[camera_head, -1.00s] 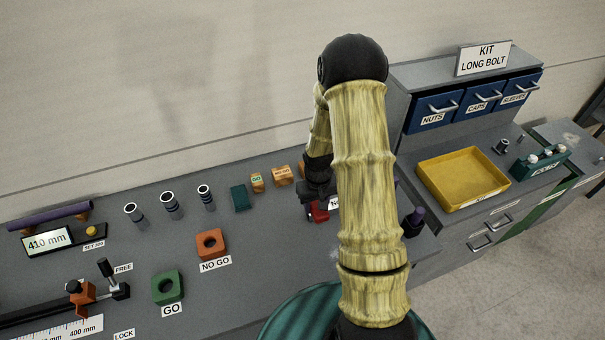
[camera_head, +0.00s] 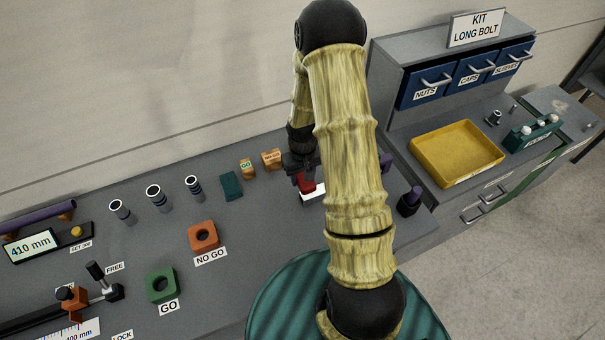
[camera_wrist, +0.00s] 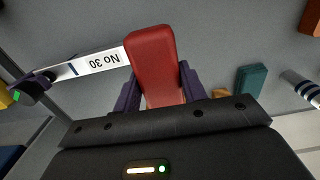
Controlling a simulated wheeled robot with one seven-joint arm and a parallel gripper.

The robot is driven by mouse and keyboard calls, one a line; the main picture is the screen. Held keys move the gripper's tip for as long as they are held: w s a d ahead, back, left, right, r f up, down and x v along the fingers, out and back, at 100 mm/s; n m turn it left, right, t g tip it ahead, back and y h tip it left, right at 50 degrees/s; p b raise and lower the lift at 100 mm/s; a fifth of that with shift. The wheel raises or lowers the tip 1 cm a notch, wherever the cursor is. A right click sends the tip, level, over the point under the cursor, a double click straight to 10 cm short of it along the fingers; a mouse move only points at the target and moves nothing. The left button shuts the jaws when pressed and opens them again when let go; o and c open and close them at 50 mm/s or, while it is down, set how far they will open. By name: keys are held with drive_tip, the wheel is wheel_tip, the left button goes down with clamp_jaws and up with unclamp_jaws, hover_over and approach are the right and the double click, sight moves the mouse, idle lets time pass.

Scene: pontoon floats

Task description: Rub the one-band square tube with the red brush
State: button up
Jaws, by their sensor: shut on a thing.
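My gripper (camera_head: 303,176) is shut on a red block-like piece, which looks like the red brush (camera_head: 307,186), near the back right of the bench. In the wrist view the red brush (camera_wrist: 156,52) is held between my gripper's purple fingers (camera_wrist: 160,88); its bristles are not visible.
A teal block (camera_head: 231,186) and two small orange blocks, one marked GO (camera_head: 247,169), stand between the tubes and my gripper. An orange NO GO block (camera_head: 204,236) and green GO block (camera_head: 161,285) sit in front. A yellow tray (camera_head: 458,178) is at right.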

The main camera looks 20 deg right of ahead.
wheel_tip(320, 180, down, 6)
drive_tip(key=b, duration=0.4)
drive_tip(key=shift+f, duration=0.25)
drive_tip(key=shift+f+b, duration=0.5)
drive_tip(key=shift+f, duration=0.15)
drive_tip(key=shift+d+r+p, duration=0.3)
drive_tip(key=shift+d+r, duration=0.1)
drive_tip(key=shift+r, duration=0.2)
drive_tip(key=shift+c, duration=0.3)
drive_tip(key=shift+d+f, duration=0.45)
drive_tip(key=shift+d, duration=1.1)
drive_tip(key=shift+c, duration=0.3)
drive_tip(key=shift+d+p, duration=0.45)
drive_tip(key=shift+d, duration=1.15)
drive_tip(key=shift+a+f, duration=0.15)
drive_tip(key=shift+a, duration=1)
drive_tip(key=shift+a+b, duration=0.55)
drive_tip(key=shift+a, duration=1.65)
drive_tip(key=shift+a+r, duration=0.25)
drive_tip(key=shift+r+p, duration=2.75)
drive_tip(key=shift+r, duration=1.25)
